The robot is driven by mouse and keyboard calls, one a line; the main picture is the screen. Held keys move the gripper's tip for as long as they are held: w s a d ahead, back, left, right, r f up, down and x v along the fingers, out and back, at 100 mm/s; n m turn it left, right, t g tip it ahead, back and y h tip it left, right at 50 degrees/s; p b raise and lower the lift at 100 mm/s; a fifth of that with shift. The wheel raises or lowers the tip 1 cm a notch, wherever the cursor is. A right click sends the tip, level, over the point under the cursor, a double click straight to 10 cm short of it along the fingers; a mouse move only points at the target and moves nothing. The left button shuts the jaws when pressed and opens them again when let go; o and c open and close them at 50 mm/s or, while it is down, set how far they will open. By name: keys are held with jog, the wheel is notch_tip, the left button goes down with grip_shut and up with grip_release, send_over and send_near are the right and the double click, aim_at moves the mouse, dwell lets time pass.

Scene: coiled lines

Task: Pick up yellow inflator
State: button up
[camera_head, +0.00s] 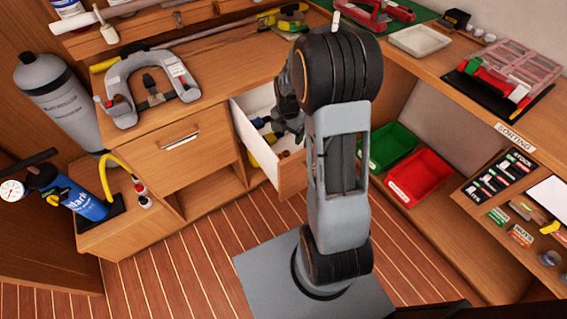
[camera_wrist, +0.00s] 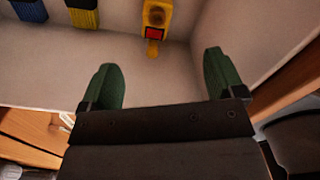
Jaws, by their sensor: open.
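A yellow tool with a red button (camera_wrist: 155,22), which looks like the yellow inflator, lies in the open white-lined drawer (camera_head: 244,128). In the wrist view it is at the top, cut off by the frame edge. My gripper (camera_wrist: 162,70) is open and empty, its two green fingers apart. The yellow tool is beyond the fingertips, roughly in line with the gap between them, and not touched. In the head view my arm hides much of the drawer, and I cannot tell the inflator apart there.
In the wrist view, a blue ribbed handle (camera_wrist: 30,10) and a yellow ribbed one (camera_wrist: 83,15) lie to the left in the drawer. The drawer walls stand close around my gripper. A green bin (camera_head: 393,147) and a red bin (camera_head: 420,178) stand right of my arm.

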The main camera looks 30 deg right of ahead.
aim_at(286, 155)
notch_tip(286, 155, down, 8)
jog(key=shift+b, duration=0.3)
jog(key=shift+w+f, duration=0.2)
jog(key=shift+f, duration=1.25)
jog(key=shift+w+f, duration=0.2)
jog(key=shift+f, duration=1.2)
jog(key=shift+c, duration=0.2)
jog(key=c, duration=1.3)
jog(key=shift+r, duration=0.1)
